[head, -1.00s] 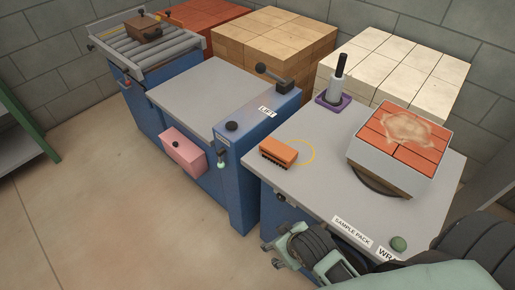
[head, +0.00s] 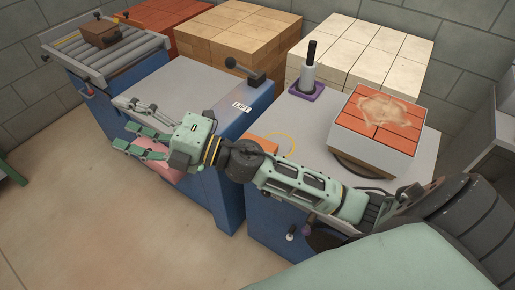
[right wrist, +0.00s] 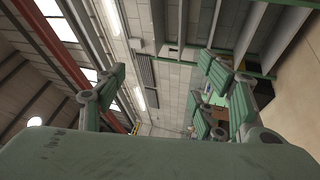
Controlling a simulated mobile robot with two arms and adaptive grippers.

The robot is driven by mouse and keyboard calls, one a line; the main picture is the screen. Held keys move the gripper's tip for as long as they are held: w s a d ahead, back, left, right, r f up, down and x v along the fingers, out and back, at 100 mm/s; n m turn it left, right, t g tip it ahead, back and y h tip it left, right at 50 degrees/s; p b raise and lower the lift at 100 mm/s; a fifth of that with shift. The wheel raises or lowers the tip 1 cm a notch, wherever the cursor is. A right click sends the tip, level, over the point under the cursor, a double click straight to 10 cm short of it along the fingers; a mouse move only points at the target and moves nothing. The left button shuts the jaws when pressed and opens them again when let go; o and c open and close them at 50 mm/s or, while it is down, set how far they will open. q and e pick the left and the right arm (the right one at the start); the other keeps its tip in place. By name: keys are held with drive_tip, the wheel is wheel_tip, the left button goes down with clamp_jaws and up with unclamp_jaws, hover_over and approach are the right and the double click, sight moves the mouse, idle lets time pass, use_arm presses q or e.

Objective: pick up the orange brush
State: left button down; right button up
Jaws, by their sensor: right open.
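The orange brush (head: 261,144) lies on the grey top of the right-hand blue bench (head: 405,180). Only its upper part shows in the head view; my right arm hides the rest. My right gripper (head: 117,125) is open and empty, its fingers spread apart and pointing left. It is over the front of the lift table, well to the left of the brush. In the right wrist view the spread fingers (right wrist: 165,92) show nothing between them but distant wall and shelving; the brush is not seen there. My left gripper is not in view.
A yellow ring (head: 290,138) lies beside the brush. Behind it stands a dark-handled tool (head: 309,68) on a purple base (head: 304,91). A block with orange bricks (head: 385,118) stands to the right. The lift lever (head: 246,70) rises behind my gripper.

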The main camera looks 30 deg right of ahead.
drive_tip(key=s+a+f+n+g+y, duration=0.1)
drive_tip(key=s+a+n+g+y, duration=0.15)
drive_tip(key=n+g, duration=0.35)
drive_tip(key=n+g+h, duration=0.9)
drive_tip(key=h, duration=0.9)
hover_over(258, 143)
drive_tip(key=shift+y, duration=0.25)
drive_tip(key=f, duration=1.6)
drive_tip(key=shift+s+a+f, duration=0.1)
drive_tip(key=shift+s+f, duration=0.15)
drive_tip(key=shift+f, duration=0.05)
drive_tip(key=shift+s+d+f, duration=0.1)
drive_tip(key=shift+d, duration=0.15)
drive_tip(key=f, duration=0.2)
drive_tip(key=f+p, duration=0.1)
drive_tip(key=f, duration=0.4)
drive_tip(key=shift+w+a+f, duration=0.2)
drive_tip(key=shift+w, duration=0.15)
drive_tip(key=c, duration=1.3)
drive_tip(key=shift+r, duration=0.15)
drive_tip(key=shift+c, duration=0.2)
